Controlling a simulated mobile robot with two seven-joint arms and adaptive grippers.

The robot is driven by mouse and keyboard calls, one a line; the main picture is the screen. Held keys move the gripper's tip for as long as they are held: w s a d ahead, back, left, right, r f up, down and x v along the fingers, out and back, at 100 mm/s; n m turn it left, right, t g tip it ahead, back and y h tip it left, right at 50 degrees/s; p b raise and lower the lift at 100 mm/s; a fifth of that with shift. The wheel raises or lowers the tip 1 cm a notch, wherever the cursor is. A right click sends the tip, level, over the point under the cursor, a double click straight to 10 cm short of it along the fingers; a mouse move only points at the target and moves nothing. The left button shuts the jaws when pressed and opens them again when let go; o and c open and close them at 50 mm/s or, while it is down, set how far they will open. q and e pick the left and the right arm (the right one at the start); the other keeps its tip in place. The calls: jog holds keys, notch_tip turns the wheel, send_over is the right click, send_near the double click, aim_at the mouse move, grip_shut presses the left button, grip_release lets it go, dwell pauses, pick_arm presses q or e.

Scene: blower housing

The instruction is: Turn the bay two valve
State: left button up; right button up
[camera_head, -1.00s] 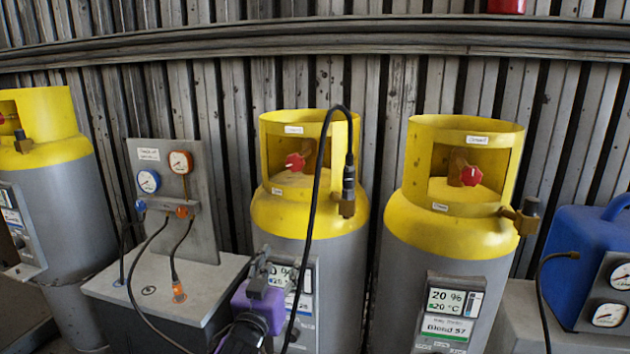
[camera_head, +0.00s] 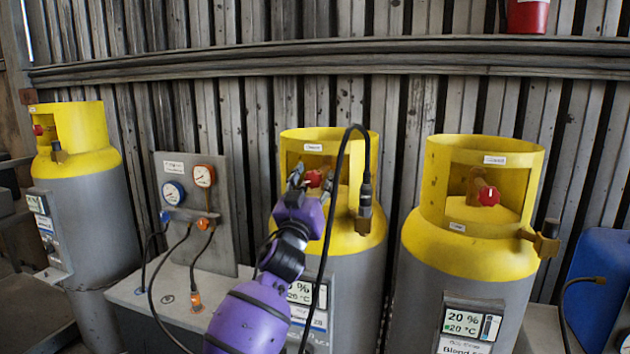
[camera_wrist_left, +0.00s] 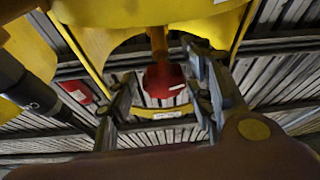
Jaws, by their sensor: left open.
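A red valve knob (camera_head: 314,178) sits in the collar opening of the middle yellow-topped grey cylinder (camera_head: 362,246). My left gripper (camera_head: 312,179) is at that opening, open, with a finger on each side of the knob. In the left wrist view the red knob (camera_wrist_left: 163,80), with a white mark, shows between the two open fingers (camera_wrist_left: 160,98). I cannot tell whether the fingers touch it. The bay numbers are not readable. My right gripper is not in view.
A black hose (camera_head: 339,190) arches beside the gripper to a fitting on the middle cylinder. A second cylinder (camera_head: 465,255) with a red knob (camera_head: 489,196) stands right, another (camera_head: 85,200) far left. A gauge panel (camera_head: 200,235) stands left of the gripper.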

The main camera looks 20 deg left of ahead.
pick_arm(q)
jog(key=shift+w, duration=0.15)
jog(key=shift+c, duration=0.4)
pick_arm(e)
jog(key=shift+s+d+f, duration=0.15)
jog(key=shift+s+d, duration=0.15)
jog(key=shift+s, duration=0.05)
